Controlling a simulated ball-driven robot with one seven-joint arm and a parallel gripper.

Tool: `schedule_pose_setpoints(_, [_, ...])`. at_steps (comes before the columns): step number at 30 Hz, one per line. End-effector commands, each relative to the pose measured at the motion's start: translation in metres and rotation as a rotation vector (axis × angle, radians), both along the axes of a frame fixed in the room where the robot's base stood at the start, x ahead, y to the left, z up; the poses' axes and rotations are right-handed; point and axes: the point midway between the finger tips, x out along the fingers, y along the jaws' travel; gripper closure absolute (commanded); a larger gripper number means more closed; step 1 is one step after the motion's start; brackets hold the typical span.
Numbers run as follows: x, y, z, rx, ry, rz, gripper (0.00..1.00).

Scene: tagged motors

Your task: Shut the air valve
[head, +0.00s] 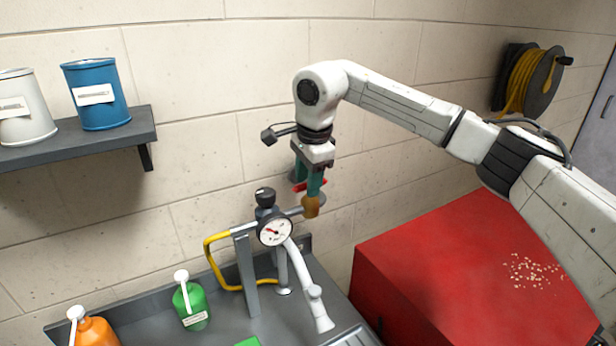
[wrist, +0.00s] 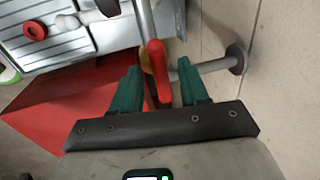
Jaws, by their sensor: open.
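The air valve has a brass body (head: 310,207) on a grey pipe, beside the regulator with its round gauge (head: 275,231). Its red lever (head: 311,185) shows partly behind my green fingers in the head view. In the wrist view the red lever (wrist: 157,72) stands between my two fingers. My gripper (head: 308,182) is open and points down at the valve. In the wrist view my gripper (wrist: 160,80) has one finger on each side of the lever, with gaps visible. The brass body is mostly hidden there.
A grey bench (head: 262,325) holds a green bottle (head: 190,303) and an orange bottle (head: 92,330). A yellow hose (head: 214,262) loops left of the regulator. A red cabinet (head: 450,265) stands right of the bench. The wall (wrist: 278,80) is close behind the valve pipe.

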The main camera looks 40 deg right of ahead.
Motion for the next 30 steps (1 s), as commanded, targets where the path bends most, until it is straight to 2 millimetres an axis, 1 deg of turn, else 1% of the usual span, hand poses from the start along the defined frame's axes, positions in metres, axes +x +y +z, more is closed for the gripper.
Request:
schedule_pose_setpoints(1, [0.0, -0.0001, 0.0001, 0.0, 0.0, 0.0, 0.58])
schedule_pose_setpoints(2, [-0.0001, -0.0001, 0.0002, 0.0, 0.0, 0.0, 0.6])
schedule_pose_setpoints(14, [0.0, -0.0001, 0.0005, 0.0, 0.0, 0.0, 0.99])
schedule_pose_setpoints(15, [-0.0001, -0.0001, 0.0005, 0.0, 0.0, 0.0, 1.0])
schedule_pose_setpoints(23, [0.0001, -0.0002, 0.0004, -0.001, 0.0, -0.006, 1.0])
schedule_pose_setpoints(30, [0.0009, -0.0005, -0.001, -0.003, 0.0, -0.083, 1.0])
